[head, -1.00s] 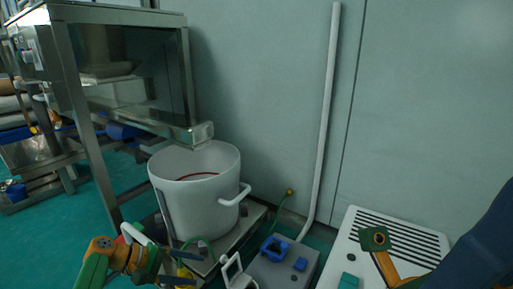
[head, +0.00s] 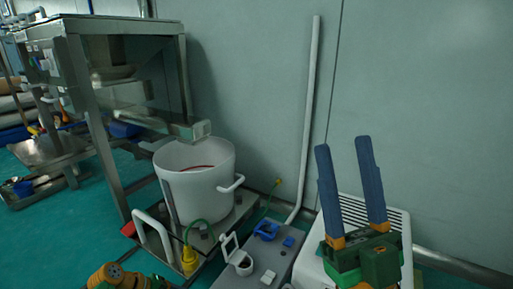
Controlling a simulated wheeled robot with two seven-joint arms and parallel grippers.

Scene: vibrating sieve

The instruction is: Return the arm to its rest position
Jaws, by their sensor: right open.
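My right gripper (head: 343,145) stands at the lower right of the head view. Its two blue fingers point upward, spread apart with nothing between them. Its green and orange body is in front of a white slatted box (head: 399,222), hiding much of it. An orange and green part of my left arm (head: 118,277) shows at the bottom left edge, and its fingers are not visible.
A white bucket (head: 200,195) stands on a low metal platform below the steel sieve frame's spout (head: 190,131). A grey control box (head: 262,262) with blue parts sits between bucket and slatted box. A white pipe (head: 311,110) runs down the wall.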

